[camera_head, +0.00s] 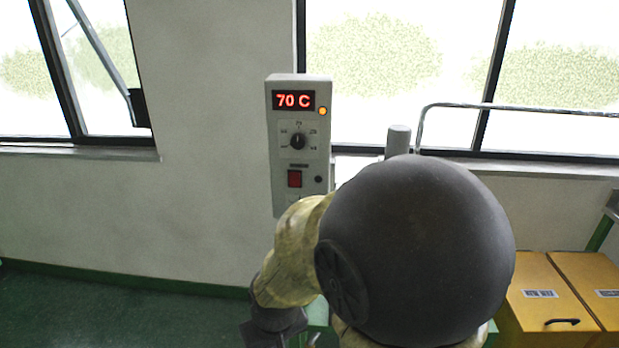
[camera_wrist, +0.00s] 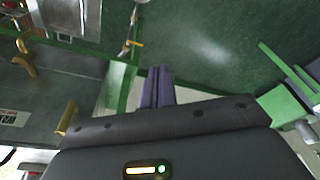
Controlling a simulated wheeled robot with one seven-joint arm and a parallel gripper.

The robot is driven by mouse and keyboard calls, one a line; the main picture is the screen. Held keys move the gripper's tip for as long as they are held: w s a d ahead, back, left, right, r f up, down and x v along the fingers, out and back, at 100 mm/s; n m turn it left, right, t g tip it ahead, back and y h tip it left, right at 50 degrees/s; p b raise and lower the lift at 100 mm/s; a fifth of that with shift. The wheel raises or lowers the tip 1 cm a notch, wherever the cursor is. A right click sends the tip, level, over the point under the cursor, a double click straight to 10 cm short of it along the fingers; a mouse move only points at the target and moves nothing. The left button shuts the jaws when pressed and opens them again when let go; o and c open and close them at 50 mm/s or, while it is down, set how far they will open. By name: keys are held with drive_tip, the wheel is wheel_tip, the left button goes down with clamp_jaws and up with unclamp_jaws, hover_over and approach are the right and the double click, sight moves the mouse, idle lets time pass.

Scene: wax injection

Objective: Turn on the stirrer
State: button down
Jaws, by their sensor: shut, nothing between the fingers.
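A grey control box (camera_head: 300,122) stands against the wall in the middle of the head view. It has a red display (camera_head: 293,100) reading 70 C, a lit orange lamp (camera_head: 322,111), a black knob (camera_head: 297,141) and a red square switch (camera_head: 294,178). Whether the switch is on or off I cannot tell. My arm hides the lower part of the box. In the wrist view my gripper (camera_wrist: 157,72) has its two fingers together with nothing between them, above the green floor. The control box is not recognisable in the wrist view.
Yellow cabinets (camera_head: 545,290) stand at the right in the head view, with a curved metal rail (camera_head: 500,106) before the window. The green floor (camera_head: 110,310) at the left is clear. In the wrist view, green frame bars (camera_wrist: 118,85) stand close left of my fingers.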

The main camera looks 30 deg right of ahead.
drive_tip(key=shift+w+d, duration=0.3)
drive_tip(key=shift+w, duration=0.1)
drive_tip(key=w+d+m+t+h+b, duration=0.1)
drive_tip(key=w+d+m+t+h, duration=0.2)
drive_tip(key=w, duration=0.5)
drive_tip(key=w+d+m+t, duration=0.2)
drive_tip(key=w+t, duration=0.3)
drive_tip(key=w, duration=0.2)
drive_tip(key=d+r+m+t+h+b, duration=0.1)
drive_tip(key=d+r+m+t+h, duration=0.1)
drive_tip(key=d+r+t+h, duration=0.4)
wheel_tip(320, 180, up, 4)
drive_tip(key=t+h, duration=0.2)
drive_tip(key=h, duration=0.2)
drive_tip(key=shift+w+b, duration=0.3)
drive_tip(key=shift+w, duration=0.1)
drive_tip(key=shift+d+r, duration=0.1)
